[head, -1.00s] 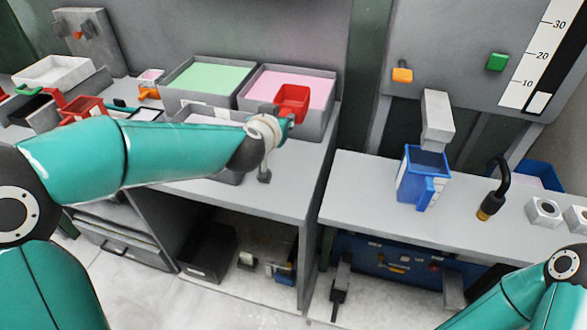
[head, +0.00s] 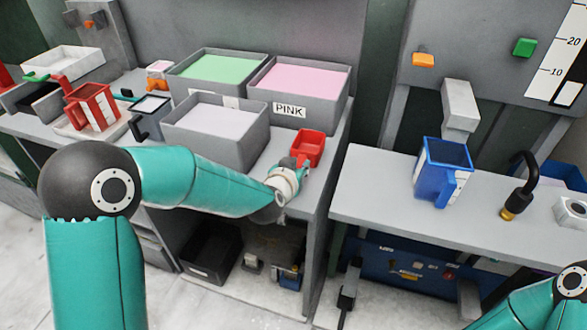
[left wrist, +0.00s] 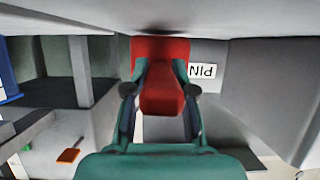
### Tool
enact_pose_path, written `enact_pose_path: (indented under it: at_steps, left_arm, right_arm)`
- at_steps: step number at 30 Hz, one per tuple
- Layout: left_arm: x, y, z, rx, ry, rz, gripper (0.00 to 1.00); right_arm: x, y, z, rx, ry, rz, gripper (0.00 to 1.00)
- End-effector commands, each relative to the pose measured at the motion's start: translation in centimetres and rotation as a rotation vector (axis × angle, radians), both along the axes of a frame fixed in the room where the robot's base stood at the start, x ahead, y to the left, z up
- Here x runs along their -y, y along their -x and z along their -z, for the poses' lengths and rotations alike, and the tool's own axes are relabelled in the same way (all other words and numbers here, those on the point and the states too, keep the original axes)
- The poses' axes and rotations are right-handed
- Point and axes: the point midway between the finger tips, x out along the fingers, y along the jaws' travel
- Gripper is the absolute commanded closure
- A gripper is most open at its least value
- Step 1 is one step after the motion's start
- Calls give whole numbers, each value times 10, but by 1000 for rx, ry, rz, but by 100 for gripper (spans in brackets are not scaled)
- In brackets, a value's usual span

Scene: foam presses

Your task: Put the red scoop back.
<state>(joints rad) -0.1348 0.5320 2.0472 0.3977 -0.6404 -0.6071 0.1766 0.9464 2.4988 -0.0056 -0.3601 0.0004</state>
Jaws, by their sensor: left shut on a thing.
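The red scoop (head: 309,147) is at the front right corner of the left bench, in front of the pink bin (head: 335,106). My left gripper (head: 301,163) is shut on it. In the left wrist view the scoop (left wrist: 160,90) sits between the fingers of my left gripper (left wrist: 160,92), with the bin's label beside it. I cannot tell whether the scoop touches the bench top. My right arm shows at the lower right of the head view, but its gripper is out of view.
Bins of green (head: 212,68) and whitish material (head: 212,115) stand left of the pink bin. A red jug (head: 92,108) stands further left. A blue jug (head: 442,170) stands on the right bench. A gap separates the benches.

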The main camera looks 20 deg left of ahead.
Motion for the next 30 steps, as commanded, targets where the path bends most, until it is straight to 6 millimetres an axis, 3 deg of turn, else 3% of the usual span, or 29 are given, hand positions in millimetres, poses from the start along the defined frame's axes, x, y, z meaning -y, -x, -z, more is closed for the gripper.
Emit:
enact_pose_path:
  at_steps: [9, 10, 14, 24, 30]
  left_arm:
    - [0, 0, 6, 2, 1, 0, 100]
    - [0, 0, 7, 1, 1, 1, 71]
    - [0, 0, 6, 1, 1, 0, 51]
    - [-1, 2, 5, 1, 1, 0, 51]
    - [-2, 20, -3, 3, 1, -1, 51]
  right_arm:
    - [0, 0, 1, 0, 0, 0, 60]
    - [0, 0, 1, 0, 0, 0, 60]
    - [0, 0, 1, 0, 0, 0, 60]
    - [0, 0, 1, 0, 0, 0, 60]
    - [0, 0, 3, 0, 0, 0, 60]
